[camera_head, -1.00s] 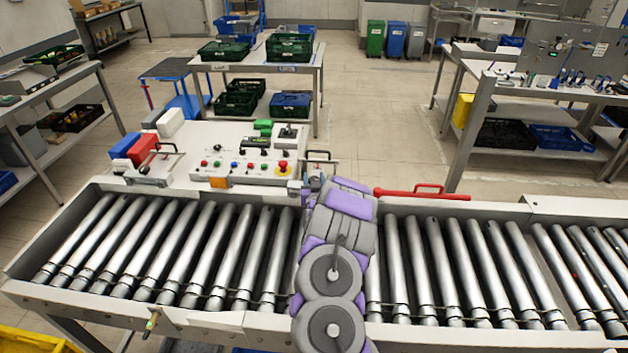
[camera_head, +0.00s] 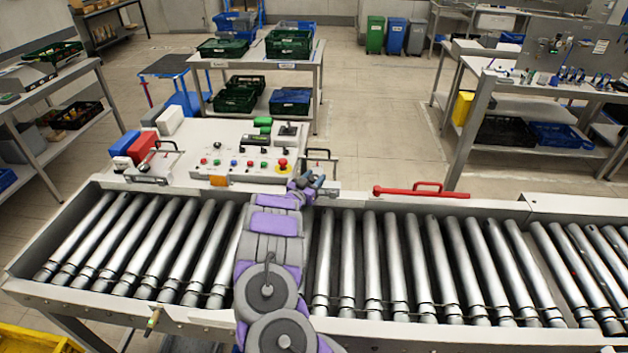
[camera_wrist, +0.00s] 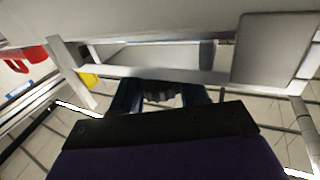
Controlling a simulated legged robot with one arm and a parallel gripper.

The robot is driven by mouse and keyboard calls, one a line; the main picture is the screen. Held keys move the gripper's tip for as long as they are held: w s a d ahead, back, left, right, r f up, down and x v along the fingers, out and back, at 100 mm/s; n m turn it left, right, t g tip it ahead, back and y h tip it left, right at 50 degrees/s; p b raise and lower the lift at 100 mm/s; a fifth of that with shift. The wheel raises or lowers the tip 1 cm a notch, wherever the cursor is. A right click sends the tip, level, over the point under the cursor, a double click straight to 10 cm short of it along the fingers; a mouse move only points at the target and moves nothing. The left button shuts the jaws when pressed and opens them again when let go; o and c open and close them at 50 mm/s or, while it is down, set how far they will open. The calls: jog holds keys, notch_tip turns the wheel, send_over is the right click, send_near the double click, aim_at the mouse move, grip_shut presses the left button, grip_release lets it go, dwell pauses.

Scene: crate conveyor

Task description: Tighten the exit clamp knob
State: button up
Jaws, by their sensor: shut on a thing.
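In the wrist view, a dark ribbed knob (camera_wrist: 159,97) sits between the two dark blue fingers of my gripper (camera_wrist: 161,90), which is shut on it. Most of the knob is hidden by the fingers and the wrist. In the head view, my gripper (camera_head: 309,183) is at the far rail of the roller conveyor, just right of the control panel. The knob cannot be made out there. A black clamp handle (camera_head: 320,152) stands right behind the gripper. I cannot tell how tight the knob is.
The control panel (camera_head: 240,160) with buttons and a red stop knob (camera_head: 283,164) is left of my gripper. A red handle (camera_head: 421,190) lies on the far rail to the right. The conveyor rollers (camera_head: 440,265) carry no crates. A table with crates (camera_head: 289,44) stands behind.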

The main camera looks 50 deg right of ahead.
jog(key=shift+w+r+m+g, duration=0.2)
jog(key=shift+r+m+g, duration=0.1)
jog(key=shift+g, duration=0.1)
jog(key=o, duration=1)
jog(key=shift+f, duration=0.15)
jog(key=shift+s, duration=0.1)
jog(key=p+v, duration=0.1)
jog(key=v, duration=1.6)
jog(key=shift+a+f, duration=0.2)
jog(key=shift+a, duration=0.1)
jog(key=shift+o, duration=0.2)
